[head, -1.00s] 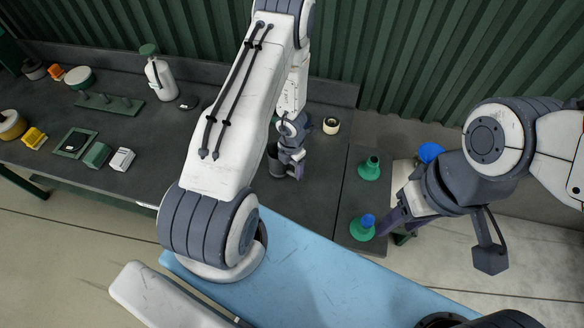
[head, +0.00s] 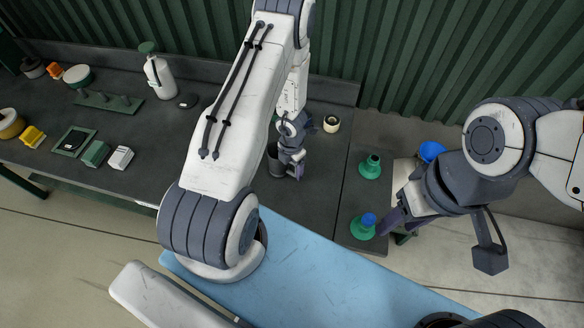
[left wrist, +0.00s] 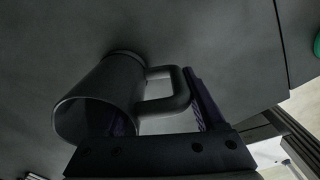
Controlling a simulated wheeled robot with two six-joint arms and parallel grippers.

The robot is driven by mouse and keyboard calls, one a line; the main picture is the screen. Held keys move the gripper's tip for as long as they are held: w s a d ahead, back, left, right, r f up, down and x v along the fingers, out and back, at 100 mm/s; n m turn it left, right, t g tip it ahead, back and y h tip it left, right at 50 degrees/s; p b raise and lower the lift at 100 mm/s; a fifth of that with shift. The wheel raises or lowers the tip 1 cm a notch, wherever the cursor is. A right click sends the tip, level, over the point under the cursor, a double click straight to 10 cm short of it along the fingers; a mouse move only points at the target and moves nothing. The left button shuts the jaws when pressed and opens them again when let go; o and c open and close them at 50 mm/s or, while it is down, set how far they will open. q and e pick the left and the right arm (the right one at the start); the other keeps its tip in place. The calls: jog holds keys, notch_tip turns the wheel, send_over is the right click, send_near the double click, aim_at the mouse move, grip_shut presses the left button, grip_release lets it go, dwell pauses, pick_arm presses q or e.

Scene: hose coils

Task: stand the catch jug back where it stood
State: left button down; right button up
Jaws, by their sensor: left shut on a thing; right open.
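The catch jug is a dark grey cup with a side handle. In the left wrist view the jug (left wrist: 110,95) shows its open mouth towards the lower left and its handle to the right, between my left gripper's fingers (left wrist: 175,110). In the head view the jug (head: 274,160) is mostly hidden behind my left gripper (head: 291,160), which is shut on it at the dark bench. I cannot tell whether its base touches the bench. My right gripper (head: 392,222) is open, beside a green flared piece with a blue top (head: 363,226).
The dark bench (head: 310,205) carries another green flared piece (head: 370,167), a small cream roll (head: 331,124), a white bottle (head: 158,75) and a peg rack (head: 108,102). A blue surface (head: 290,270) lies in front. Bench around the jug looks fairly clear.

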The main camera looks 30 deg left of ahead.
pick_arm(q)
jog(key=shift+f, duration=0.2)
grip_release()
jog(key=shift+r, duration=0.2)
dwell(0.4)
jog(key=shift+r+p, duration=3.85)
jog(key=shift+p, duration=0.1)
jog(key=shift+r, duration=0.1)
